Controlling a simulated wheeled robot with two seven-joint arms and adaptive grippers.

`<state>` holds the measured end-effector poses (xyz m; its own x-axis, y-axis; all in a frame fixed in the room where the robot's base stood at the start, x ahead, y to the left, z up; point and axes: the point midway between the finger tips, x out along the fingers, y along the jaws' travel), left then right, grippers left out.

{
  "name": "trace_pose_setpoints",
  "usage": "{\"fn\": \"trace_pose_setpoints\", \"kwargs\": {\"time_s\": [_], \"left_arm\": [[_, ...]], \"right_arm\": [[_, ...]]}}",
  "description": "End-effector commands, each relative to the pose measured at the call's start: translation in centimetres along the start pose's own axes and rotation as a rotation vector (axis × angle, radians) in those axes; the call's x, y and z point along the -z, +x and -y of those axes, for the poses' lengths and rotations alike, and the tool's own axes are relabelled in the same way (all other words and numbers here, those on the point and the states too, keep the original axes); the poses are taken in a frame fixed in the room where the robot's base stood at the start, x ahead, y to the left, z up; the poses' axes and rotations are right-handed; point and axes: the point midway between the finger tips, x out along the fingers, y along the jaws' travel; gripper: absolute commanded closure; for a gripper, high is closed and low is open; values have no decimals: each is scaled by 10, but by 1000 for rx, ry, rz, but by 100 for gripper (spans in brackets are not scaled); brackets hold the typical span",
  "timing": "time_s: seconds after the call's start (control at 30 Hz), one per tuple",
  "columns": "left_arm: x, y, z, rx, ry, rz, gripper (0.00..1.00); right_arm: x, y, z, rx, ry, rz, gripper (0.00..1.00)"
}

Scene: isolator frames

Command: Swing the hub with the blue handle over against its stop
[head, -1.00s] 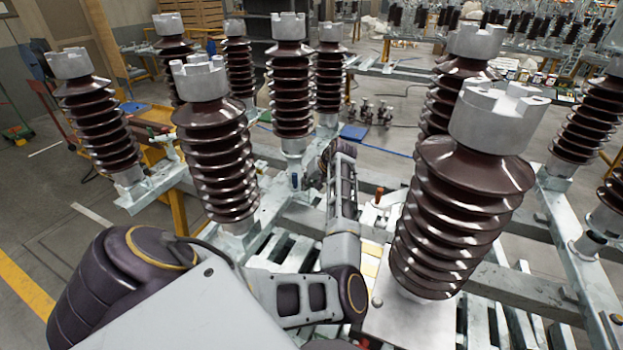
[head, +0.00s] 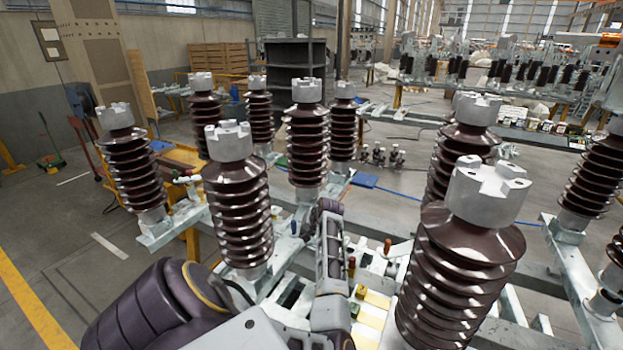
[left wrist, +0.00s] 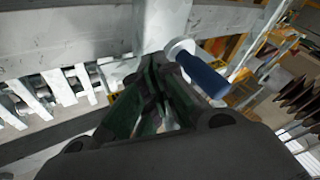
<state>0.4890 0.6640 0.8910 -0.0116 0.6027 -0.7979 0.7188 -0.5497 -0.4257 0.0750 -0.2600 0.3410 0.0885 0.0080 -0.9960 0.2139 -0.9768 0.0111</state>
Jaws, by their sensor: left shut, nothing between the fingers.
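The blue handle (left wrist: 203,75) shows in the left wrist view, joined to a pale round end (left wrist: 180,48) beside a grey metal post. In the head view a small blue spot (head: 294,228), probably the same handle, shows at the foot of the back insulators. My left gripper (left wrist: 154,62) is shut and empty, its dark green fingertips just left of the handle's pale end; I cannot tell whether they touch. In the head view the left gripper (head: 325,206) is a dark shape right of the blue spot, its fingertips hidden. The hub's stop cannot be made out. My right gripper is not in view.
Tall brown ribbed insulators stand around my left arm, a near one (head: 232,200) on its left and a large one (head: 462,270) on its right. Orange (head: 387,245) and red (head: 351,266) handles stand right of the arm. Galvanised beams cross below.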

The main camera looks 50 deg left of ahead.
Motion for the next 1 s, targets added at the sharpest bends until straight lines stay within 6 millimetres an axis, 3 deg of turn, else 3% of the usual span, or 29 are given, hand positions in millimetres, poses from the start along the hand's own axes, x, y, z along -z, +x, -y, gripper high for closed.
{"fn": "trace_pose_setpoints", "kwargs": {"time_s": [0.17,1.0], "left_arm": [[-1,4,14,5,-2,4,100],[-2,36,71,4,-2,5,100]], "right_arm": [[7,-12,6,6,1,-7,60],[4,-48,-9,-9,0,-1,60]]}}
